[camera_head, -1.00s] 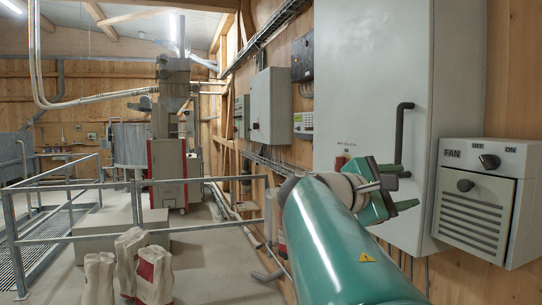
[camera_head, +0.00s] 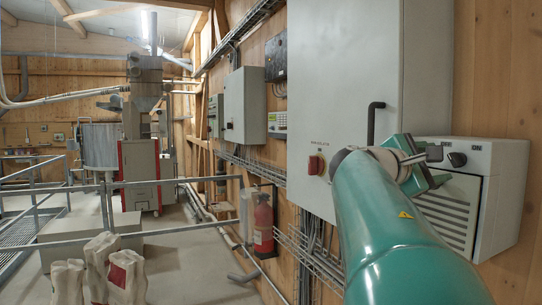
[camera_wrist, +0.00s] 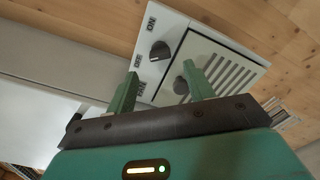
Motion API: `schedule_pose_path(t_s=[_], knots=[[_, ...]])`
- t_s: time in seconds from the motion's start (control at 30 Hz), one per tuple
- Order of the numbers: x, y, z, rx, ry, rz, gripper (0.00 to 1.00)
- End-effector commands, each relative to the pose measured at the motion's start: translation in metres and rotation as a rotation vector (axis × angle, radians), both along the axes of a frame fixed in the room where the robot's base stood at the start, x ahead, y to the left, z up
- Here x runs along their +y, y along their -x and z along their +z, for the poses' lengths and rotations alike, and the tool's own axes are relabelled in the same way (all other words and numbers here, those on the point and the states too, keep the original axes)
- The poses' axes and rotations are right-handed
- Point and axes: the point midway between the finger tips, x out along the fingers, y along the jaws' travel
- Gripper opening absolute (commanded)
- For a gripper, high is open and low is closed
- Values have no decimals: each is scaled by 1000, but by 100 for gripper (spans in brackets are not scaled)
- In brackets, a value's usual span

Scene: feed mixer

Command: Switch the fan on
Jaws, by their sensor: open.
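The fan box (camera_head: 508,200) is a pale wall unit with a slatted front, on the right in the head view. Its black rotary switch (camera_head: 457,159) is on the upper panel, partly behind my gripper. In the wrist view the switch (camera_wrist: 160,51) sits beside the labels ON, OFF and FAN, and its light mark appears to face OFF. A second dark knob (camera_wrist: 181,85) is on the slatted door. My gripper (camera_wrist: 160,73) is open and empty, its fingers towards the box and apparently short of the switch. In the head view my gripper (camera_head: 439,166) covers the box's left part.
A tall grey cabinet (camera_head: 340,70) with a black handle (camera_head: 372,122) and a red switch (camera_head: 316,165) stands left of the fan box. A fire extinguisher (camera_head: 263,225) hangs on the wall. Railings (camera_head: 105,215) and paper sacks (camera_head: 125,275) are at left.

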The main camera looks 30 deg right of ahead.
Motion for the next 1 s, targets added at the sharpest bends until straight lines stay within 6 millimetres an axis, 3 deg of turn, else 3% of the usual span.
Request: schedule_pose_path(t_s=[0.1,0.3,0.67,0.77,0.9,1.0], knots=[[-25,5,0,0,-1,-4,53],[-54,10,0,0,0,-5,53],[-61,11,0,0,1,-4,53],[-61,11,0,0,1,-3,39],[-61,11,0,0,0,-4,12],[-61,11,0,-1,0,-4,8]])
